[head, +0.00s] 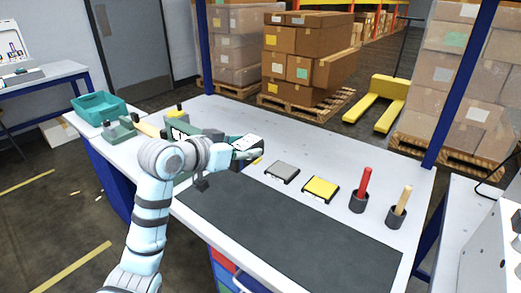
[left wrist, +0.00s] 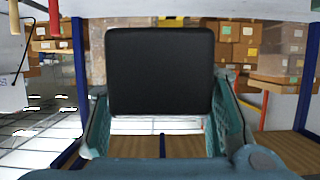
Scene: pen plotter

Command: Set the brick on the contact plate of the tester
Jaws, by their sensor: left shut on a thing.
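My left gripper (head: 250,155) reaches from the left over the bench. In the left wrist view the left gripper (left wrist: 162,112) is shut on a black, square-faced brick (left wrist: 160,68) between its two green fingers. A dark green device (head: 180,131) with a white marked panel, perhaps the tester, stands behind my left arm and is partly hidden. I cannot make out its contact plate. My right gripper is not in view.
On the bench (head: 220,108), right of the gripper, are a grey pad (head: 282,172), a yellow pad (head: 321,188) and two dark holders with a red stick (head: 364,182) and a wooden stick (head: 402,200). A dark mat (head: 290,225) lies clear in front. A teal bin (head: 98,107) is far left.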

